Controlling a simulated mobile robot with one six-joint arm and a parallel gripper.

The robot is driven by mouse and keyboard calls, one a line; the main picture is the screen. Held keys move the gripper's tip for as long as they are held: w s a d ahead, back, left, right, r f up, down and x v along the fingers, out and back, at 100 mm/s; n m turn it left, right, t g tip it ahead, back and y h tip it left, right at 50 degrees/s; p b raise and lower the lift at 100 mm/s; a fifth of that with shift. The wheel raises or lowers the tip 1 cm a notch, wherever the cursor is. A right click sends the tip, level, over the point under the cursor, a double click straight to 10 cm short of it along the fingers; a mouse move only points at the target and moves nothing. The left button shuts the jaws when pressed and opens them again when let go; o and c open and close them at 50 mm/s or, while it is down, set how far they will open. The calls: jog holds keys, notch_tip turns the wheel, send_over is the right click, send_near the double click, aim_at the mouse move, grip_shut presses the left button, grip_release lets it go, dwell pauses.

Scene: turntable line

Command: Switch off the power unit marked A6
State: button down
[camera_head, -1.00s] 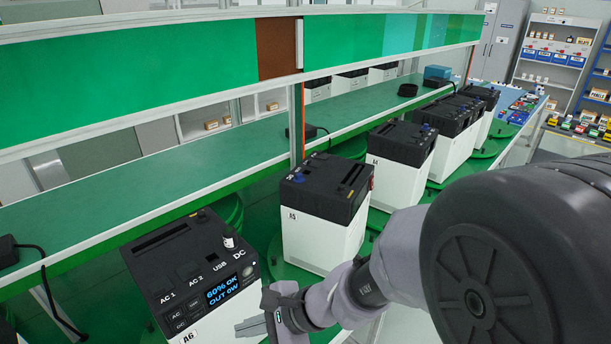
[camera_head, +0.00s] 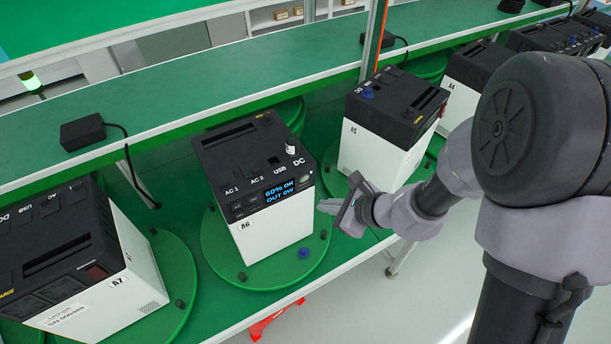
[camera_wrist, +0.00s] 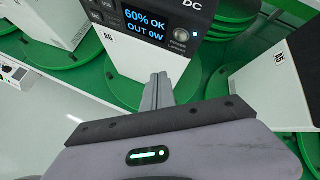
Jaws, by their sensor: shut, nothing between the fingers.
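The power unit A6 (camera_head: 272,230) is a white box with a black top, standing upright on a green turntable (camera_head: 225,268). Its lit display (camera_head: 280,192) reads "60% OK, OUT 0W". The display also shows in the wrist view (camera_wrist: 145,27), with a round button (camera_wrist: 181,35) and a small light to its right under the "DC" mark. The A6 label (camera_head: 246,224) is on the front. My gripper (camera_head: 328,206) is shut and empty, just right of A6's front. In the wrist view the closed fingers (camera_wrist: 158,85) point toward the unit below the display; contact cannot be told.
Unit A7 (camera_head: 120,283) stands at left and unit A5 (camera_head: 372,155) at right, each on a green turntable. A green shelf (camera_head: 230,92) with a black adapter (camera_head: 83,132) and cable runs behind. A blue knob-like piece (camera_head: 304,252) is on A6's turntable.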

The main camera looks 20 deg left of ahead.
aim_at(302, 184)
jog(key=shift+w+a+p, duration=0.3)
jog(key=shift+w+a, duration=0.65)
jog(key=shift+a, duration=0.2)
jog(key=shift+w+a+p, duration=0.25)
jog(key=shift+w+a, duration=0.7)
jog(key=shift+a, duration=0.15)
dwell(0.3)
jog(key=shift+w+a, duration=0.25)
jog(key=shift+a, duration=0.05)
jog(key=shift+w+a, duration=0.25)
dwell(0.8)
jog(key=shift+s+d+f+b, duration=0.1)
jog(key=shift+s+d+b, duration=0.2)
jog(key=shift+b, duration=0.25)
jog(key=shift+s+d, duration=0.2)
jog(key=shift+d, duration=0.05)
